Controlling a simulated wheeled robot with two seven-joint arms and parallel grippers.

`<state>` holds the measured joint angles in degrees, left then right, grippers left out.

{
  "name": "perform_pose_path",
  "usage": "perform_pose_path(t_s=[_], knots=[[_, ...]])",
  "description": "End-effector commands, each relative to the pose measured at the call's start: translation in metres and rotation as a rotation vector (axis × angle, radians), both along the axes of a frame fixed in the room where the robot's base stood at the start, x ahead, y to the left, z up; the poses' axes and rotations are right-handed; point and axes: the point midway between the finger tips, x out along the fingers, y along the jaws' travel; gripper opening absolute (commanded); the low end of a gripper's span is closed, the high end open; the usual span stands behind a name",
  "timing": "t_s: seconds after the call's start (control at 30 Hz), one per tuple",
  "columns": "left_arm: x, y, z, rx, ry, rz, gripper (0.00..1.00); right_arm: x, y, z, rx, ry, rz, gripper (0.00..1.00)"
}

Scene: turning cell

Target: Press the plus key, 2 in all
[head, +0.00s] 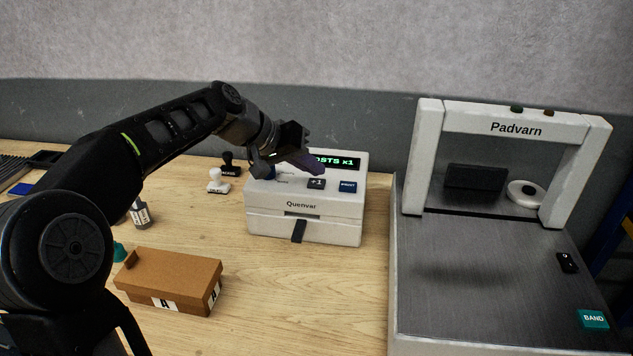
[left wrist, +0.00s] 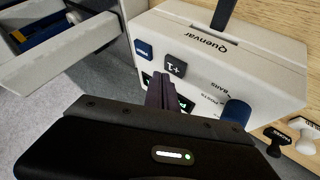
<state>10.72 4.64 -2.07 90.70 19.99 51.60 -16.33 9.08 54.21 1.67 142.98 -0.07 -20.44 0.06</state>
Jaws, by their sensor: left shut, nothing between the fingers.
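The white Quenvar machine (head: 304,222) stands on the wooden table; its front also shows in the left wrist view (left wrist: 222,55). Its dark plus key, marked +1 (head: 316,184), sits on the sloped top, left of a blue key (head: 348,186). The lit display (head: 338,161) reads "OSTS x1", its left end hidden by my gripper. My left gripper (head: 319,171) is shut and empty, its purple-grey fingertips above the machine's top, close to the plus key. In the left wrist view the fingertips (left wrist: 165,76) end beside the plus key (left wrist: 174,66); I cannot tell whether they touch it.
A blue knob (left wrist: 237,112) stands on the machine near my gripper. Stamps (head: 218,183) are to its left, a brown box (head: 172,278) in front left. The Padvarn machine (head: 450,270) stands to the right. Bare table lies in front of the Quenvar machine.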

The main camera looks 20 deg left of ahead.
Motion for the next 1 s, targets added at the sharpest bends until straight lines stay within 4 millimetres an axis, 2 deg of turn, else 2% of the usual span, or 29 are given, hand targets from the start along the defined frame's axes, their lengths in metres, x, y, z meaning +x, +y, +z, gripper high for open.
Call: perform_pose_path(t_s=[0.67, 1.0], knots=[[0.0, 0.0, -0.0006, 0.0, 0.0, 0.0, 0.0, 0.0, 0.0, -0.0005, 0.0, 0.0, 0.0, 0.0], [-0.0001, 0.0, -0.0089, 0.0, 0.0, 0.0, 0.0, 0.0, 0.0, -0.0096, 0.0, 0.0, 0.0, 0.0]])
